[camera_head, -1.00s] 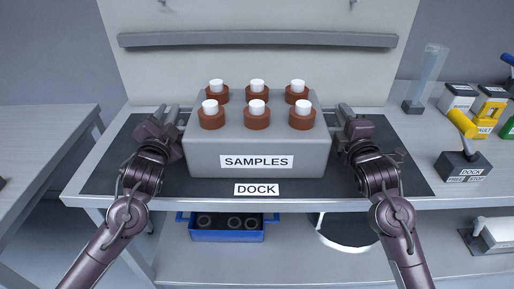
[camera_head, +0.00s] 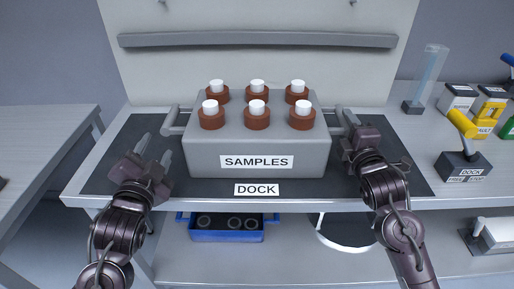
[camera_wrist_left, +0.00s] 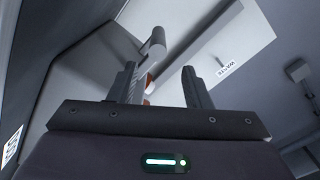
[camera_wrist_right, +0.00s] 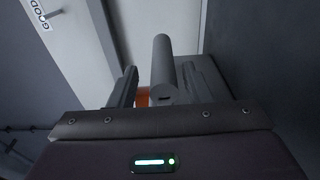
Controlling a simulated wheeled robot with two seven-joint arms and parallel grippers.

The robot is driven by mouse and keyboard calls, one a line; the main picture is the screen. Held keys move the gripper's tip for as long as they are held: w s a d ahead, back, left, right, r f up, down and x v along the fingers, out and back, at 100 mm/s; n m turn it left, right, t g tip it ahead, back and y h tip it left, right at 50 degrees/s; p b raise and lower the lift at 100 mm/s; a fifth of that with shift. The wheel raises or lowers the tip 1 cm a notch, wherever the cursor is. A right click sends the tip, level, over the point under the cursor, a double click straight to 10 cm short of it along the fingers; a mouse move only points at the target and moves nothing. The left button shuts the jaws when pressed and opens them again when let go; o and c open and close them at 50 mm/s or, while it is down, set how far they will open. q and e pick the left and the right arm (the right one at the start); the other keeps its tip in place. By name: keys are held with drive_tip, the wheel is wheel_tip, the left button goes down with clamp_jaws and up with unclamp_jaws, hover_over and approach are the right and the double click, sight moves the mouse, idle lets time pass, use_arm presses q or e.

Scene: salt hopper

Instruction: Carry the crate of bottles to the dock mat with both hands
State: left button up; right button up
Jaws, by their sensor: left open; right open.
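The grey crate (camera_head: 212,158) labelled SAMPLES sits on the dark dock mat (camera_head: 110,168), above the DOCK label. It holds several brown bottles with white caps (camera_head: 257,115). A bar handle sticks out on each side: the left handle (camera_head: 172,121) is bare in the head view, and the right handle (camera_head: 340,117) is partly covered by my gripper. My left gripper (camera_head: 155,150) is open and empty, apart from the crate at its front left. My right gripper (camera_head: 350,122) is open beside the right handle, which shows between its fingers in the right wrist view (camera_wrist_right: 162,75).
A blue bin (camera_head: 226,236) stands on the lower shelf. At the right are a yellow lever on a dark DOCK box (camera_head: 462,167), several small boxes (camera_head: 490,105) and a clear cylinder (camera_head: 430,75). A wall rail (camera_head: 258,40) runs behind. Another table (camera_head: 45,150) stands left.

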drive_tip(key=s, duration=0.6)
drive_tip(key=s+d, duration=0.1)
drive_tip(key=s, duration=0.2)
drive_tip(key=shift+s, duration=0.15)
